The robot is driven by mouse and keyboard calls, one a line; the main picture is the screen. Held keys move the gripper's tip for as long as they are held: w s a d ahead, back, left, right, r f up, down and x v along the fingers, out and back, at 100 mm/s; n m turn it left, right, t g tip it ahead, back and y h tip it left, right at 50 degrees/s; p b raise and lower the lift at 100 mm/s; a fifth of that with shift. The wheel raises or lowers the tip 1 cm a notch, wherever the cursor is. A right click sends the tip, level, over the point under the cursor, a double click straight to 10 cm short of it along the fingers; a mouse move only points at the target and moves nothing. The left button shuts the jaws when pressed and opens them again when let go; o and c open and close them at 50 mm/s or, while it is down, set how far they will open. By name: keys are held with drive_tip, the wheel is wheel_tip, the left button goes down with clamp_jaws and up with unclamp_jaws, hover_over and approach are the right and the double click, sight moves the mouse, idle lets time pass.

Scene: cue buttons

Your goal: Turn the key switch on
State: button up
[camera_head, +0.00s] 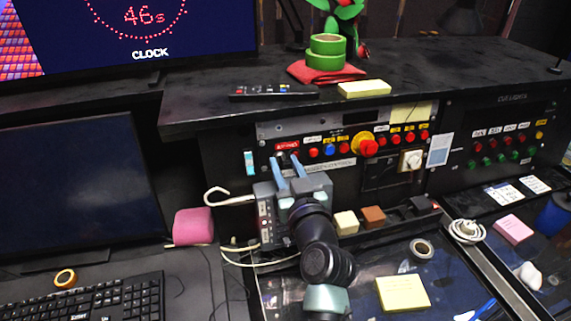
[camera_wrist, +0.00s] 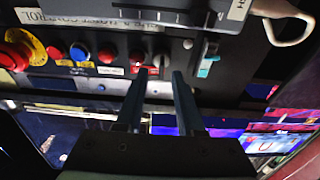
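The control panel (camera_head: 345,140) carries a row of buttons and switches. My gripper (camera_head: 284,160) is at the panel's left end, with its two blue-grey fingers pointing at it. In the wrist view, which looks turned over, my gripper (camera_wrist: 159,76) is open, its fingertips apart and close to the panel. A small silver round switch (camera_wrist: 161,62), likely the key switch, shows between and just beyond the fingertips, with a red button (camera_wrist: 137,57) beside it. In the head view the fingers partly cover this spot. I cannot tell the switch's position or any contact.
A large red-and-yellow emergency button (camera_head: 368,147) and a white rotary knob (camera_head: 411,160) are to the right on the panel. A white hook (camera_head: 228,198) is left of my gripper. Small blocks (camera_head: 373,216) and a tape roll (camera_head: 421,249) lie in front.

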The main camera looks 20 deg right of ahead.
drive_tip(key=shift+a, duration=0.1)
drive_tip(key=shift+c, duration=0.4)
clamp_jaws()
drive_tip(key=shift+m, duration=0.5)
drive_tip(key=m+h+p, duration=0.1)
drive_tip(key=m+p, duration=0.1)
drive_tip(key=m, duration=0.2)
drive_tip(key=shift+r+p, duration=0.15)
drive_tip(key=shift+p, duration=0.2)
drive_tip(key=m+p, duration=0.2)
drive_tip(key=m, duration=0.1)
drive_tip(key=m+p, duration=0.1)
drive_tip(key=m, duration=0.1)
drive_tip(key=shift+d+g+h+p, duration=0.25)
drive_tip(key=shift+g+h+p, duration=0.05)
drive_tip(key=shift+h+p, duration=0.1)
drive_tip(key=m+p, duration=0.4)
drive_tip(key=m, duration=0.1)
drive_tip(key=shift+d+g+h, duration=0.1)
drive_tip(key=shift+g+h, duration=0.2)
drive_tip(key=m+p, duration=0.1)
drive_tip(key=m, duration=0.1)
drive_tip(key=m+p, duration=0.2)
drive_tip(key=shift+f+g, duration=0.3)
drive_tip(key=shift+f, duration=0.1)
drive_tip(key=shift+m+p, duration=0.4)
